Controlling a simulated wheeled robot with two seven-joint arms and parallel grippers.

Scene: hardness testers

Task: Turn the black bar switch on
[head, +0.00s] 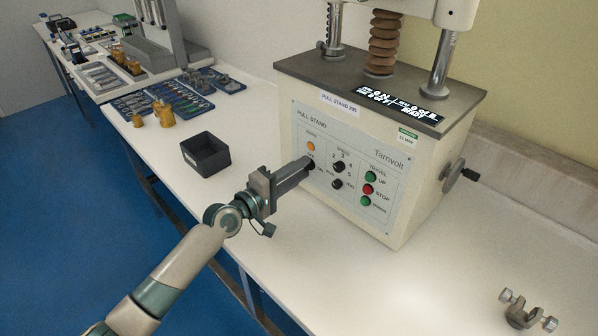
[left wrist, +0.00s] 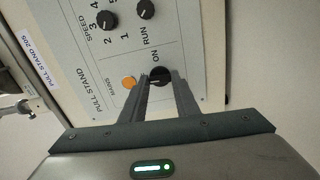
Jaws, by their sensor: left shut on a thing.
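The pull stand (head: 365,150) is a cream machine with a dark top and a grey control panel. The black bar switch (left wrist: 158,78) sits beside the orange mains lamp (left wrist: 129,82), near the printed word ON. My left gripper (head: 307,163) reaches the panel's left side, and its fingers (left wrist: 162,76) are shut on the switch. The fingers hide most of the switch in the head view, and its exact angle is hard to tell. The orange lamp also shows in the head view (head: 311,146). My right gripper is not in view.
Speed and run knobs (head: 338,167) and green and red travel buttons (head: 368,189) are close to the right. A black open box (head: 205,154) stands left on the white bench. A metal clamp (head: 528,311) lies at front right. The bench front is mostly clear.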

